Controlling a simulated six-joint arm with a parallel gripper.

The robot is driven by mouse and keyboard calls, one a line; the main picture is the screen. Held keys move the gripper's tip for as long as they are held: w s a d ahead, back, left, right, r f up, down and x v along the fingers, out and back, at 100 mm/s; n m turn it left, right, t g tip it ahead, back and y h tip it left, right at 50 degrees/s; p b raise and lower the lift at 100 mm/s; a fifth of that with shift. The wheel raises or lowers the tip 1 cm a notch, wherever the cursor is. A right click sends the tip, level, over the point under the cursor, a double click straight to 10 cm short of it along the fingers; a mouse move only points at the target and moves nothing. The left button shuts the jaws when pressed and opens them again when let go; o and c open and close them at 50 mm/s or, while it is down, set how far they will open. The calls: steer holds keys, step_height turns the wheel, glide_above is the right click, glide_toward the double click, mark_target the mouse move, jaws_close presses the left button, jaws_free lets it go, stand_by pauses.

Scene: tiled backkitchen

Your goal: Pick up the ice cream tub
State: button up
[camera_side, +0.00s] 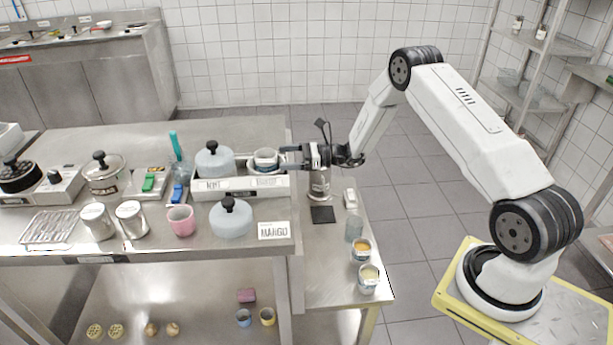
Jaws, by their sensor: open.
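My gripper (287,158) is open and points left, level with the right end of the white tray on the counter. A small pale tub (265,156) sits directly left of its fingertips, in or over a white bowl (263,170); it is probably the ice cream tub, though its label is too small to read. I cannot tell whether the fingers touch it or reach around it. Two other small tubs with yellowish tops, one (361,250) behind the other (368,279), stand on the lower side table.
A white tray (240,189) carries a lidded pale container (214,160) left of the bowl. Another lidded container (231,219), a pink cup (180,221) and a MANGO card (273,230) stand in front. A metal canister (319,186) stands below my gripper.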

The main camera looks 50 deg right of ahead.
mark_target(273, 151)
steer(key=shift+x, duration=1.95)
steer(key=shift+r, duration=0.1)
steer(key=shift+s, duration=0.1)
steer(key=c, duration=1)
steer(key=shift+r, duration=0.1)
steer(key=shift+r, duration=0.8)
steer(key=s+r, duration=0.3)
steer(key=s, duration=0.1)
steer(key=s+a+r, duration=0.1)
steer(key=s+r, duration=0.3)
steer(key=s, duration=0.1)
steer(key=s+r, duration=0.4)
steer(key=s, duration=0.1)
steer(key=shift+a+r, duration=0.1)
steer(key=shift+a, duration=0.15)
